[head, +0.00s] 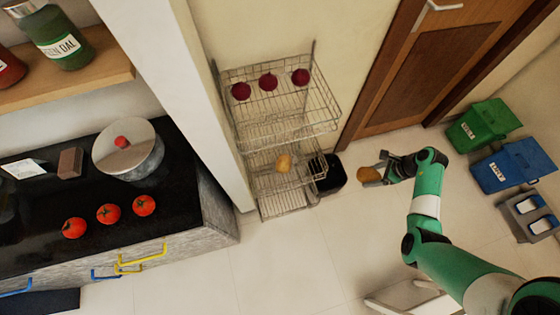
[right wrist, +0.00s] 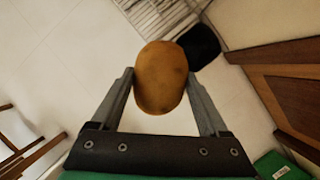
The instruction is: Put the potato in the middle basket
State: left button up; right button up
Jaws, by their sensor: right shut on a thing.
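A brown potato (head: 369,175) is held between the fingers of my right gripper (head: 386,170), to the right of the wire rack. In the right wrist view the potato (right wrist: 161,78) sits between the two fingertips of the gripper (right wrist: 162,88). The wire rack (head: 285,128) has several tiers of baskets. The middle basket (head: 300,178) has one potato (head: 284,162) in it. The top basket (head: 320,97) holds three dark red round vegetables (head: 268,82). The lowest basket (head: 285,203) is partly hidden by the one above. My left gripper is not in view.
A black bin (head: 331,177) stands on the floor beside the rack, between it and my gripper. A wooden door (head: 420,70) is behind. Green (head: 485,124) and blue (head: 512,163) bins stand at right. The counter (head: 185,180) with a pot (head: 128,152) and three tomatoes (head: 108,213) is at left.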

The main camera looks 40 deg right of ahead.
jog(key=shift+s+d+f, duration=0.15)
jog(key=shift+s+f, duration=0.3)
jog(key=shift+f, duration=0.4)
pick_arm(q)
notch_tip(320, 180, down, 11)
jog(key=b, duration=1)
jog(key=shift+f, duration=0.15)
pick_arm(e)
jog(key=w+a+f+t, duration=0.1)
jog(key=w+a+f, duration=0.1)
jog(key=w, duration=0.5)
jog(key=w+a+f+t, duration=0.1)
jog(key=w+a+f, duration=0.1)
jog(key=w, duration=0.5)
jog(key=w+a+f+t+y, duration=0.1)
jog(key=w+a+f, duration=0.1)
jog(key=w+a, duration=0.2)
jog(key=shift+w+a+f, duration=0.1)
jog(key=shift+w+a, duration=0.1)
jog(key=shift+w, duration=1.25)
